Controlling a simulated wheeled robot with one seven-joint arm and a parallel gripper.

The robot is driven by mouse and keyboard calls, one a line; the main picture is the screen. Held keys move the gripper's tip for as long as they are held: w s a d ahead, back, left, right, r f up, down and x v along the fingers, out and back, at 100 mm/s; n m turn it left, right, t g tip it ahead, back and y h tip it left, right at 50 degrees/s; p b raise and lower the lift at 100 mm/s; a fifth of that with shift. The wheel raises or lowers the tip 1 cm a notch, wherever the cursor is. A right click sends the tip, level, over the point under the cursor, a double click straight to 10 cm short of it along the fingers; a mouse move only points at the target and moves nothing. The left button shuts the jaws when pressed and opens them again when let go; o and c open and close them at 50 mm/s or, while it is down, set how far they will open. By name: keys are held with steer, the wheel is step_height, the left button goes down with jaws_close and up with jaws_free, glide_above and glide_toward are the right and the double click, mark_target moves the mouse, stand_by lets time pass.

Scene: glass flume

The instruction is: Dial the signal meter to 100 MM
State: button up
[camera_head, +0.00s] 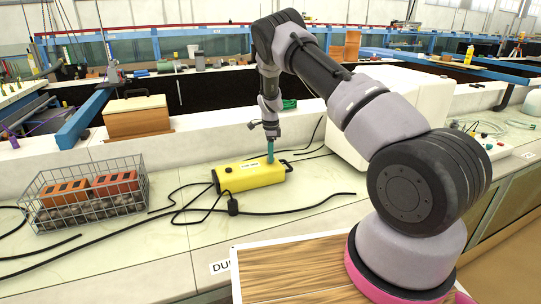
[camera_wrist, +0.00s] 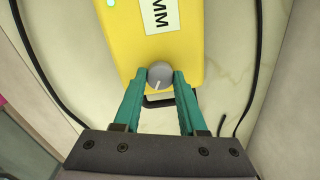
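The signal meter is a yellow box (camera_head: 240,177) lying on the pale counter in the head view. In the wrist view its yellow face (camera_wrist: 128,35) carries a white label (camera_wrist: 158,16) reading "MM"; the rest of the label is cut off. A grey round knob (camera_wrist: 160,73) with a white pointer line sits near the box's end. The line points toward the bottom of the picture, slightly left. My gripper (camera_wrist: 160,76) has its teal fingertips on both sides of the knob, with no visible gap. In the head view my gripper (camera_head: 270,159) points down onto the box's right end.
Black cables (camera_head: 285,209) lie around the meter. A wire basket (camera_head: 85,199) with orange blocks stands at left, a wooden box (camera_head: 136,117) behind it. A white case (camera_head: 350,142) stands right of the meter, partly behind my arm.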

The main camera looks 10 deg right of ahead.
steer(key=o, duration=0.4)
steer(key=shift+r, duration=0.1)
step_height(320, 180, up, 11)
steer(key=shift+f, duration=0.2)
steer(key=shift+r, duration=0.1)
